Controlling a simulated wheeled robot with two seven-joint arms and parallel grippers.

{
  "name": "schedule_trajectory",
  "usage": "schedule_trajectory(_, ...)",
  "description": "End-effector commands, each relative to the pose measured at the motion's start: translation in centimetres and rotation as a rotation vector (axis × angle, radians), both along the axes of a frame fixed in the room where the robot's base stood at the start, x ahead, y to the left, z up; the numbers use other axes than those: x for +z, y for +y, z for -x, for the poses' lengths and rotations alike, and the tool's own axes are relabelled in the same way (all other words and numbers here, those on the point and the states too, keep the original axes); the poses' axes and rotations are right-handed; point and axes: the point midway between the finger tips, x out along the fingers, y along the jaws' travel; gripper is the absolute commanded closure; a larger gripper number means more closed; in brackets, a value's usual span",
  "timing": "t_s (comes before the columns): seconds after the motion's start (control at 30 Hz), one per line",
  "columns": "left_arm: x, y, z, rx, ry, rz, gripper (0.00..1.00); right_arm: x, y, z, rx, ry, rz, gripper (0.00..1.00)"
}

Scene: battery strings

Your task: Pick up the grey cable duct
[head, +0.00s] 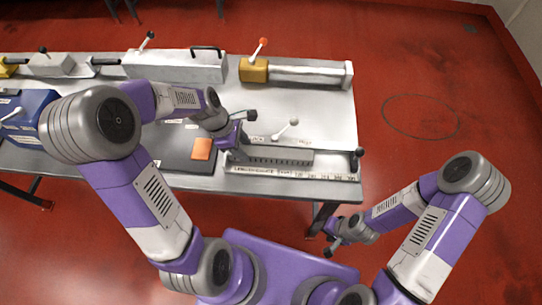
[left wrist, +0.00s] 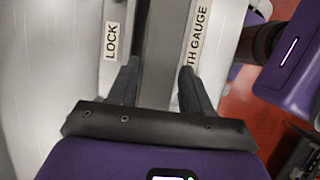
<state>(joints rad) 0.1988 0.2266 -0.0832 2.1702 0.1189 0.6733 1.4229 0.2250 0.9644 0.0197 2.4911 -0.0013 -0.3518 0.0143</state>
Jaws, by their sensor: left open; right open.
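The grey cable duct (head: 278,156) is a long, low slotted bar lying near the front right of the metal bench. My left gripper (head: 238,148) is at its left end. In the left wrist view, a grey strip that looks like the duct (left wrist: 162,45) runs between the two dark, open fingers of my left gripper (left wrist: 160,82). I cannot tell whether the fingers touch it. The duct's left end is partly hidden by my gripper. My right gripper (head: 333,240) is open and empty, low in front of the bench.
A ruler strip (head: 290,173) labelled as a gauge runs along the bench's front edge. An orange block (head: 202,149) lies on a dark mat (head: 176,158) to the left. A white-knobbed lever (head: 287,129) stands just behind the duct. A dark-knobbed post (head: 357,158) is at the right corner.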

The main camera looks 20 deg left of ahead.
Motion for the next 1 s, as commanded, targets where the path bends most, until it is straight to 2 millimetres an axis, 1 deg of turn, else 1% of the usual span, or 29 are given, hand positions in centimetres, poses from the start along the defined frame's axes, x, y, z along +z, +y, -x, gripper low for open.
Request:
schedule_trajectory(0.03,-0.6,-0.2,0.0,0.0,0.0,0.0,0.51,-0.3,0.0,0.0,0.0,0.0,0.0,0.43)
schedule_trajectory(0.1,-0.8,-0.3,-0.1,0.001,-0.002,0.0,0.51,-0.4,0.0,0.0,0.0,0.0,0.0,0.43)
schedule_trajectory(0.3,-0.7,-0.3,-0.1,0.0,-0.002,-0.001,0.51,-0.3,0.0,0.0,0.0,-0.001,0.0,0.43)
schedule_trajectory(0.37,-0.7,-0.3,-0.1,0.0,-0.002,-0.001,0.59,-0.3,0.0,0.0,0.0,-0.001,0.0,0.43)
schedule_trajectory(0.5,-0.7,-0.3,-0.1,0.0,-0.002,-0.001,0.8,-0.3,0.0,0.0,0.0,-0.001,0.0,0.43)
schedule_trajectory(0.6,-0.7,-0.3,-0.1,0.0,-0.002,-0.001,0.93,-0.3,0.0,0.0,0.0,-0.001,0.0,0.43)
schedule_trajectory(0.77,-0.7,-0.3,-0.1,-0.001,-0.003,-0.001,0.93,-0.3,0.0,0.0,0.0,-0.001,0.0,0.43)
schedule_trajectory(0.87,-0.2,-0.3,-0.1,-0.001,-0.003,-0.001,0.93,-0.1,0.0,0.0,0.0,-0.001,0.0,0.43)
schedule_trajectory(0.97,1.1,-0.3,-0.1,-0.002,-0.005,-0.001,0.93,0.6,0.0,0.0,0.0,-0.001,0.0,0.43)
schedule_trajectory(1.0,1.9,-0.3,-0.2,-0.003,-0.006,-0.002,0.93,0.9,0.0,0.0,0.0,-0.001,0.0,0.43)
